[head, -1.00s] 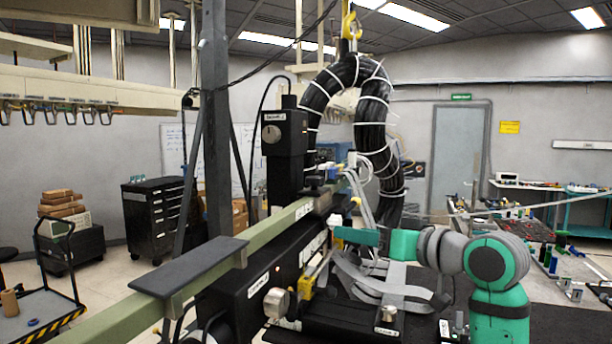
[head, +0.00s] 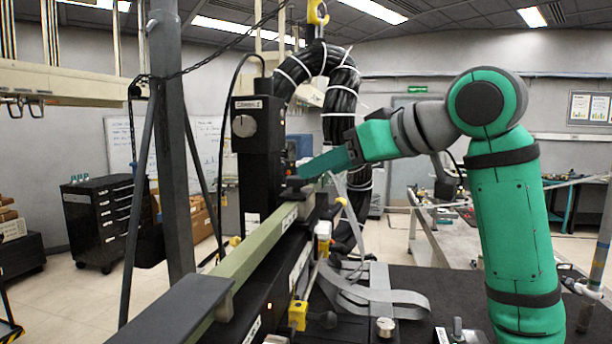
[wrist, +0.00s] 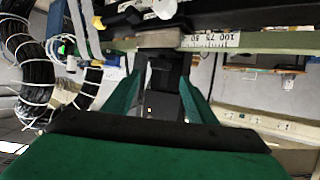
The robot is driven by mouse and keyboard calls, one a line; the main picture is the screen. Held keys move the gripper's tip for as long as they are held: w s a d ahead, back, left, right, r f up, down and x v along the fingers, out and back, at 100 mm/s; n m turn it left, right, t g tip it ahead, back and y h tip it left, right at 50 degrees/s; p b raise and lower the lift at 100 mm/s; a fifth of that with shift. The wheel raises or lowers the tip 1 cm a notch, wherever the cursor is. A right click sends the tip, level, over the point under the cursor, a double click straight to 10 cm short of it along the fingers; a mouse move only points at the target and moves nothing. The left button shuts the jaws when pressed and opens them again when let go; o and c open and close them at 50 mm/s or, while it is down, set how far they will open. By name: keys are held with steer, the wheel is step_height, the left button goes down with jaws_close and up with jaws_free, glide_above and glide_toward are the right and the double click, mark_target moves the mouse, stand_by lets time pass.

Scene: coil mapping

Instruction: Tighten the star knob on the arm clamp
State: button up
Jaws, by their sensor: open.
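My gripper (head: 300,174) is at the upper middle of the head view, its green fingers reaching left toward the pale green beam (head: 262,238). In the wrist view my gripper (wrist: 160,82) is open, its two fingers apart with a dark column (wrist: 160,100) behind the gap. A small black knob-like piece (head: 296,184) sits on the beam clamp area just below the fingertips in the head view. Its star shape is too small to make out, and I cannot tell whether the fingers touch it. In the wrist view the beam (wrist: 255,41) with its scale crosses above the fingertips.
A black-cable coil (head: 341,100) hangs from a yellow hook (head: 318,13) behind my gripper. A black upright unit (head: 258,160) with a round dial stands left of the fingertips. Grey straps (head: 375,290) lie on the dark bench below. A steel post (head: 172,140) stands further left.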

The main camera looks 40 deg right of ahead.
mark_target(307, 195)
steer(key=x, duration=0.6)
steer(key=shift+w+f, duration=0.1)
steer(key=shift+w, duration=0.1)
steer(key=c, duration=1)
steer(key=shift+c, duration=0.2)
